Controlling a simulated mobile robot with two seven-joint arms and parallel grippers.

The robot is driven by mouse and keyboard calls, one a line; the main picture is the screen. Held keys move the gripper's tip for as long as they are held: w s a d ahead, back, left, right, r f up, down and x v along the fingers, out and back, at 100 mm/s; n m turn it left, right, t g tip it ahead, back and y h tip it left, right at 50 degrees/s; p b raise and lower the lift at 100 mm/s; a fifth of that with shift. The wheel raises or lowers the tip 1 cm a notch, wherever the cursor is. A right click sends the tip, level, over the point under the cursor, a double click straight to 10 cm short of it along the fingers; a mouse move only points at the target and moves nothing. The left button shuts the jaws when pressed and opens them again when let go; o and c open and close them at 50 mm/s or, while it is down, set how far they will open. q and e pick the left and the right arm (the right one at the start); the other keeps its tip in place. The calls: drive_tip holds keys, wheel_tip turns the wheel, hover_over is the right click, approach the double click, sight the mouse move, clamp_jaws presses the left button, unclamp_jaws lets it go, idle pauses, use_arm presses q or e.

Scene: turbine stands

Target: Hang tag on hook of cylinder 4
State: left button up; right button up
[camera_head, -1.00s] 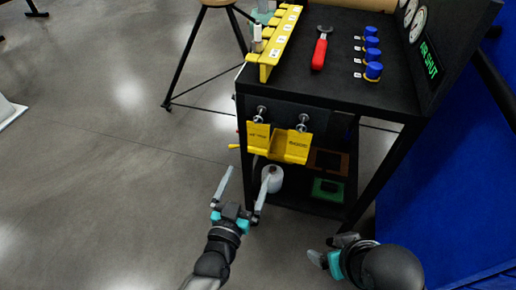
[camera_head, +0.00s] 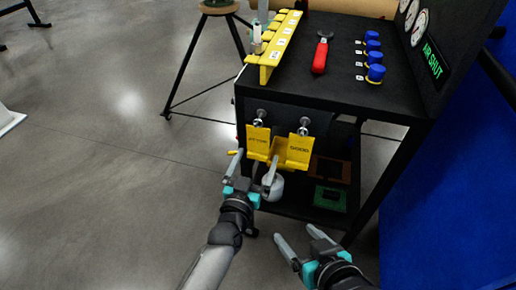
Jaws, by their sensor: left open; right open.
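A metal peg shows above each. My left gripper (camera_head: 254,160) is open just below the left plate; I cannot tell whether it touches. My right gripper (camera_head: 296,233) is open and empty, lower right, in front of the cart. Several blue-capped cylinders (camera_head: 375,73) stand in a row on the cart top with small white labels. I cannot read which is number 4, and no hook shows clearly.
A yellow numbered rack (camera_head: 273,57) lines the cart's left edge. A red-handled tool (camera_head: 320,57) lies on top. Gauges and a green-lettered display (camera_head: 431,60) rise at right. A white roll (camera_head: 274,187) is on the lower shelf.

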use_arm(q)
drive_tip(key=shift+w+d, duration=0.15)
drive_tip(key=shift+w, duration=0.2)
drive_tip(key=shift+p, duration=0.3)
idle(0.4)
clamp_jaws()
idle(0.9)
